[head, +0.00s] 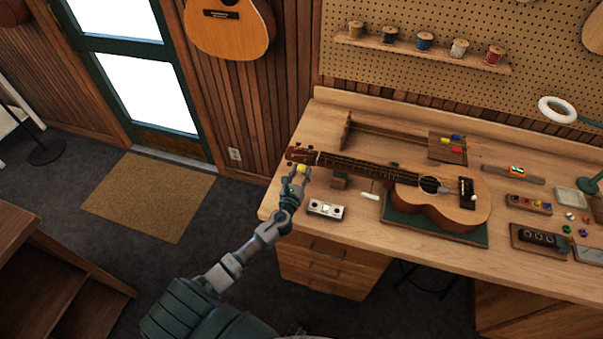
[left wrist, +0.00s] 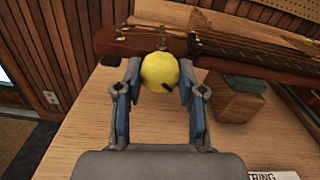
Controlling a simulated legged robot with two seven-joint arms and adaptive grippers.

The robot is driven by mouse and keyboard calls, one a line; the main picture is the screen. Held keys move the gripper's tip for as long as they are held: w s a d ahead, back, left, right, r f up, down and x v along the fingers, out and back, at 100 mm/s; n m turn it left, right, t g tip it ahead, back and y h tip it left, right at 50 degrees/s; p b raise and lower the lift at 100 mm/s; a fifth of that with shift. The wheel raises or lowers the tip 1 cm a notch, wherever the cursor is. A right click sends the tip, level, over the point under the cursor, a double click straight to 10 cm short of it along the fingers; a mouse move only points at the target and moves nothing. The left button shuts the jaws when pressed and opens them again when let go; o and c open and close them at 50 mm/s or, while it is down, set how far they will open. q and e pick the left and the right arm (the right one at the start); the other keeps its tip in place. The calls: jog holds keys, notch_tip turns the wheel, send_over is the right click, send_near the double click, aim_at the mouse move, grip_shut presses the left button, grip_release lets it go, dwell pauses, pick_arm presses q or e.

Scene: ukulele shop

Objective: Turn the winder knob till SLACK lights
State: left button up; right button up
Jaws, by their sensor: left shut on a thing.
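The yellow winder knob (left wrist: 160,72) sits at the headstock of the ukulele, with a dark mark low on its right side. My left gripper (left wrist: 160,85) is shut on the knob, one finger on each side. In the head view the left gripper (head: 299,172) is at the headstock end, with a bit of the yellow knob (head: 303,169) showing. The ukulele (head: 430,207) lies on a green mat (head: 470,237), its neck on a small block (head: 339,181). My right gripper is not in view.
The wooden bench (head: 380,240) also bears a tray of coloured pieces (head: 447,150), and several small parts and boxes at the right. Thread spools (head: 424,41) stand on a shelf behind. Floor is open left of the bench.

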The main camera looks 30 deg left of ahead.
pick_arm(q)
jog(key=n+b, duration=0.1)
jog(key=n, duration=0.2)
jog(key=shift+f+n, duration=0.1)
jog(key=shift+n, duration=0.2)
jog(key=n, duration=0.3)
jog(key=shift+n+b, duration=0.3)
jog(key=n, duration=0.5)
jog(key=shift+d+b, duration=0.1)
jog(key=shift+b, duration=0.2)
jog(key=n, duration=0.8)
jog(key=shift+p, duration=0.35)
jog(key=shift+n, duration=0.8)
jog(key=shift+f, duration=0.1)
